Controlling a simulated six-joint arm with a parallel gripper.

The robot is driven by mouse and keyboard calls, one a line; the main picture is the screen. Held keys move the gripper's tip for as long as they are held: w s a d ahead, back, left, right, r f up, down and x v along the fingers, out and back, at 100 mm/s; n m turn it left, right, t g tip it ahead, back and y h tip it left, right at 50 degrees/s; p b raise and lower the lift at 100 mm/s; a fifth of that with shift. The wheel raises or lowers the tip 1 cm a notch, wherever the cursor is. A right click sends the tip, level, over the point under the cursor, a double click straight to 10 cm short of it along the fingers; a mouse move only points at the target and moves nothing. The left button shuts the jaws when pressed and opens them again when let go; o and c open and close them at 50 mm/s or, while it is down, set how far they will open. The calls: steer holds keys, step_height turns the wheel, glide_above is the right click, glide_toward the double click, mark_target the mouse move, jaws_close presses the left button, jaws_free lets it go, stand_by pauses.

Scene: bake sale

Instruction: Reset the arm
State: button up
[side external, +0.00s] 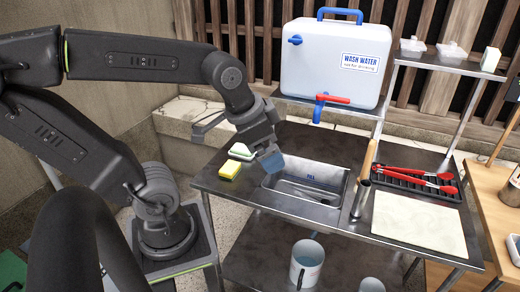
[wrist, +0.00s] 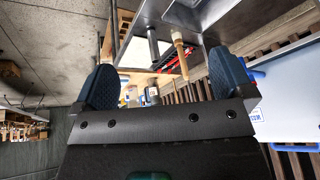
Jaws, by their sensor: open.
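My gripper (side external: 270,160) hangs above the left end of the steel basin (side external: 325,172) set into the dark worktop. In the wrist view its two blue-padded fingers (wrist: 160,88) stand wide apart with nothing between them. In the side view the gripper is seen edge-on, so the gap is hard to make out there. My arm is bent, reaching over from the left.
A white wash water container (side external: 330,62) with a red tap handle stands behind the basin. A yellow sponge (side external: 230,169) lies left of my gripper. A wooden-handled tool (side external: 366,168), red tongs (side external: 415,174) on a black rack and a pale cloth (side external: 418,222) are to the right.

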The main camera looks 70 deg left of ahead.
steer(key=s+d, duration=0.1)
steer(key=s+d+n, duration=0.1)
steer(key=shift+d+r+t+h, duration=0.3)
steer(key=shift+d+r, duration=0.05)
steer(key=shift+r, duration=0.05)
